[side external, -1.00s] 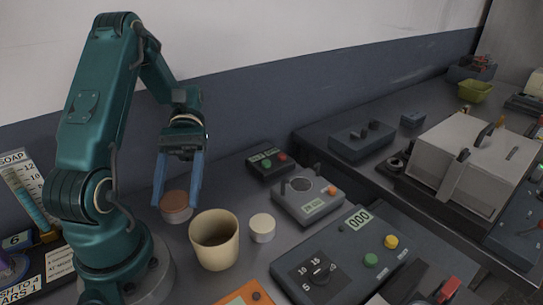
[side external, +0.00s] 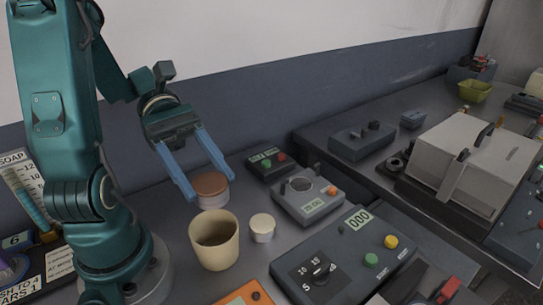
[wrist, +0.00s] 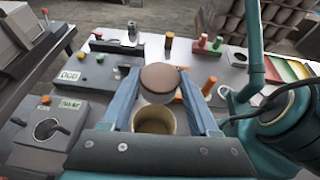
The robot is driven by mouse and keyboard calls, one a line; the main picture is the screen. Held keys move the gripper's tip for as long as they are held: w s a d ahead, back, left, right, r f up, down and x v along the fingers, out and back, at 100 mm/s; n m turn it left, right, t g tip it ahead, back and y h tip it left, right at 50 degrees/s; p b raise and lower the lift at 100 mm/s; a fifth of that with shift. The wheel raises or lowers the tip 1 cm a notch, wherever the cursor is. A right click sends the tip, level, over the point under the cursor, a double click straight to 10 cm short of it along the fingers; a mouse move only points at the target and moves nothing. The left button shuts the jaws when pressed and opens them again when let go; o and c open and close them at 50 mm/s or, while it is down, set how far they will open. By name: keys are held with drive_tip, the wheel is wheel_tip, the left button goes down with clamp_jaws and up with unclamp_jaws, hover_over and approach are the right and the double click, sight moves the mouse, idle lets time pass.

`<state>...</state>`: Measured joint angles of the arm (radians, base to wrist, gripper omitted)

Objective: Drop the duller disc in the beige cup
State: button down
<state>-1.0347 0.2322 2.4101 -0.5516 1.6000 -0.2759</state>
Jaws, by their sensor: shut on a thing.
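The disc with a dull brown top and pale side (side external: 211,190) is between the fingertips of my gripper (side external: 209,185). My gripper is shut on it and holds it tilted, just behind the beige cup (side external: 214,246) in the side view. The beige cup stands upright on the bench, and its visible inside looks empty. A second, cream disc (side external: 262,228) sits on the bench just right of the cup. In the wrist view the brown disc (wrist: 160,82) is between the fingers, and the cup (wrist: 153,122) shows below it, partly hidden by the fingers.
A small grey box with a round dial (side external: 307,196) and a larger control panel (side external: 345,255) lie right of the cup. A dark button box (side external: 267,162) is behind. An orange device (side external: 246,296) is in front.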

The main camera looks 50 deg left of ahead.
drive_tip(key=shift+f, duration=1.85)
drive_tip(key=shift+c, duration=0.3)
unclamp_jaws()
drive_tip(key=shift+a, duration=0.1)
drive_tip(key=shift+a+r, duration=0.15)
drive_tip(key=shift+a, duration=0.15)
wheel_tip(320, 180, up, 8)
drive_tip(key=a, duration=0.2)
